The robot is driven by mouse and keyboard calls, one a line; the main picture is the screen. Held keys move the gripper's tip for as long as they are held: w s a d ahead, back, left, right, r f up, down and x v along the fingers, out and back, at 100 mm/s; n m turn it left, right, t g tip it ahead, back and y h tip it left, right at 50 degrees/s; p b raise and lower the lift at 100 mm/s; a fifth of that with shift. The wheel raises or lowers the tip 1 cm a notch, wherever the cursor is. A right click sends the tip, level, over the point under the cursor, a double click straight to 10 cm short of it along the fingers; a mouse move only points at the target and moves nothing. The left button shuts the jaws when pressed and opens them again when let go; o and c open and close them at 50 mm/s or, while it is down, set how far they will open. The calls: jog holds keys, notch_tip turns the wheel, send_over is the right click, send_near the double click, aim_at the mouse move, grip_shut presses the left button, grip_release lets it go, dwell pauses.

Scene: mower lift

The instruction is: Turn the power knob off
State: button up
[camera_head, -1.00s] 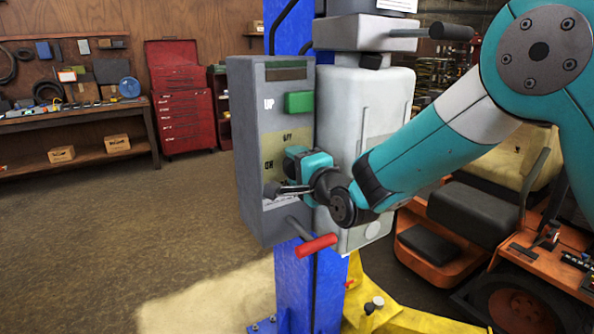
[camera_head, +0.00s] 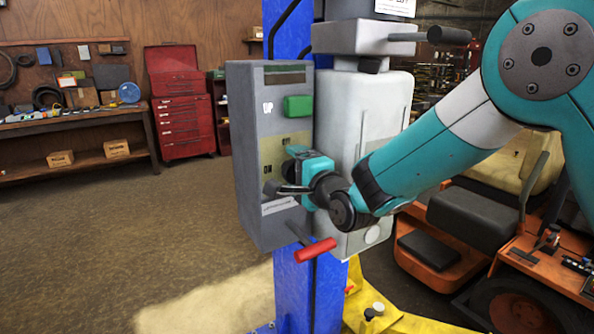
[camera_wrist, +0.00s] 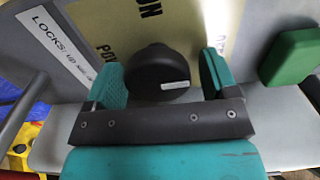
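The power knob (camera_wrist: 158,78) is round and black with a small white label on its rim. In the wrist view it sits on a beige panel plate (camera_wrist: 97,20) with partly hidden lettering, "ON" above it. My gripper (camera_wrist: 162,74) is open, with one teal finger on each side of the knob. A gap shows on the right; contact on the left is unclear. In the head view, my gripper (camera_head: 290,172) is at the lower front of the grey control box (camera_head: 262,222) and hides the knob.
A green button (camera_head: 298,105), marked UP, is above my gripper and to the right in the wrist view (camera_wrist: 292,56). A red-handled lever (camera_head: 315,250) sticks out below the box. The blue lift post (camera_head: 295,292) stands behind. An orange mower (camera_head: 440,250) is at right.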

jog(key=b+v, duration=0.6)
jog(key=v, duration=1.1)
jog(key=shift+s, duration=0.2)
jog(key=shift+d+f, duration=0.1)
jog(key=s+d+f+n+g+h, duration=0.2)
jog(key=s+d+f+n+g, duration=0.1)
jog(key=s+n+g, duration=0.4)
jog(key=s+d+f+n+g+h, duration=0.3)
jog(key=s+n+g, duration=0.5)
jog(key=s+n, duration=0.3)
jog(key=s+d+f, duration=0.1)
jog(key=s, duration=0.2)
jog(key=shift+s+f+n+h, duration=0.2)
jog(key=shift+s+n+h, duration=0.1)
jog(key=shift+s, duration=0.1)
jog(key=shift+d, duration=0.15)
